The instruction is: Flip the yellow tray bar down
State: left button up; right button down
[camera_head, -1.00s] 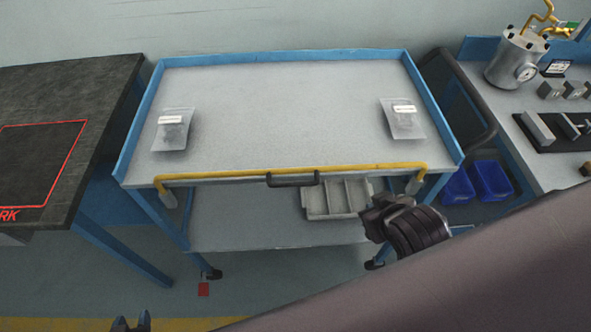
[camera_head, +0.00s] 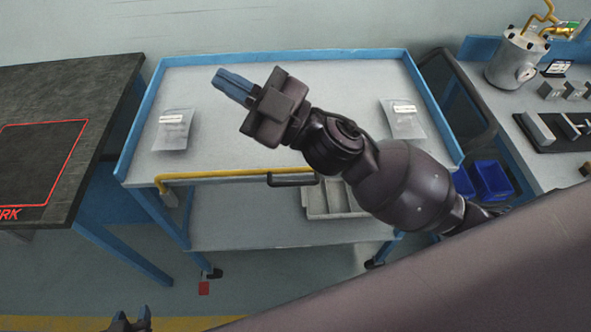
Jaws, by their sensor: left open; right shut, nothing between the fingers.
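The yellow tray bar (camera_head: 225,175) runs along the front edge of the tray table (camera_head: 190,80), raised at about the height of the tray surface. Its right part is hidden behind my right arm. A dark handle (camera_head: 292,180) sits near its middle. My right gripper (camera_head: 230,85) is shut and empty, its blue fingers pointing up and left; in the picture it lies over the tray's back left part, beyond the bar. My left gripper (camera_head: 131,322) is open at the bottom edge, far below the bar, and only its tips show.
Two clear bags, one left (camera_head: 173,130) and one right (camera_head: 403,120), lie on the tray. A grey divided bin (camera_head: 330,202) sits on the lower shelf. A black workbench (camera_head: 60,90) stands left; a bench with a metal canister (camera_head: 515,60) stands right.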

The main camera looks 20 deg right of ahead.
jog(key=s+a+n+g+y, duration=0.3)
jog(key=s+a+n+g, duration=0.15)
jog(key=n+g, duration=0.55)
notch_tip(320, 180, down, 6)
jog(key=s+n+g+h, duration=0.2)
jog(key=n+g+h, duration=0.5)
jog(key=g+h, duration=0.2)
jog(key=w+d+f+m+t+h, duration=0.1)
jog(key=w+d+h, duration=0.3)
jog(key=d+h, duration=0.2)
jog(key=w+d+f+t+h, duration=0.2)
jog(key=w+d+h, duration=0.2)
jog(key=d+h, duration=0.2)
jog(key=shift+d+m, duration=0.4)
jog(key=shift+d, duration=0.6)
jog(key=shift+f, duration=0.1)
